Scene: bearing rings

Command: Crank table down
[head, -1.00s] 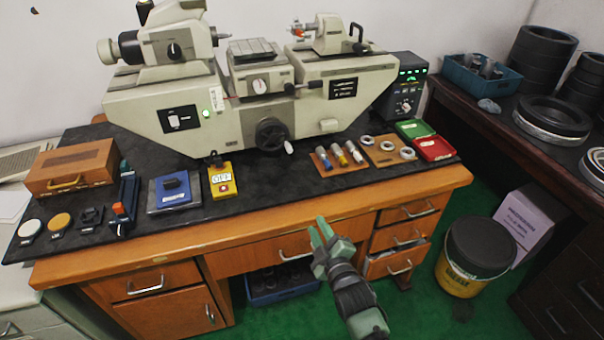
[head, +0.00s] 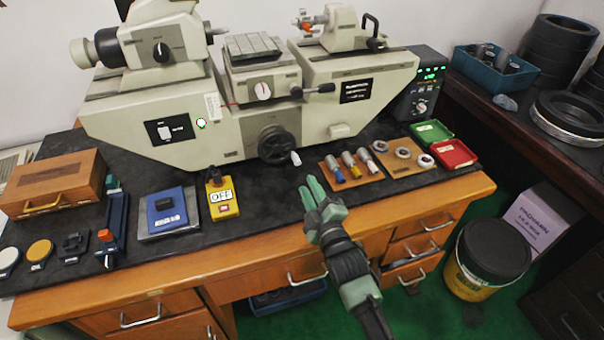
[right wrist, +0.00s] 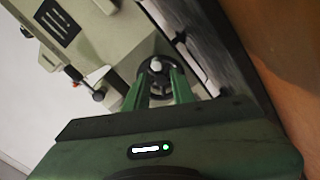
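The measuring machine's small slotted table (head: 250,46) sits in the middle of the beige machine. Below it, on the machine's front, is the black crank handwheel (head: 277,145) with a pale handle knob (head: 295,158) at its lower right. My right gripper (head: 312,188) is open and empty, in front of and below the handwheel, apart from it. In the right wrist view, the handwheel (right wrist: 156,82) and its pale knob (right wrist: 157,64) appear beyond and between the spread fingers (right wrist: 158,84). My left gripper is not in view.
A wooden board with several plugs (head: 350,168) and a ring board (head: 404,156) lie right of the gripper. A yellow switch box (head: 222,195) and blue block (head: 167,211) lie left. The black mat (head: 265,190) is clear before the handwheel.

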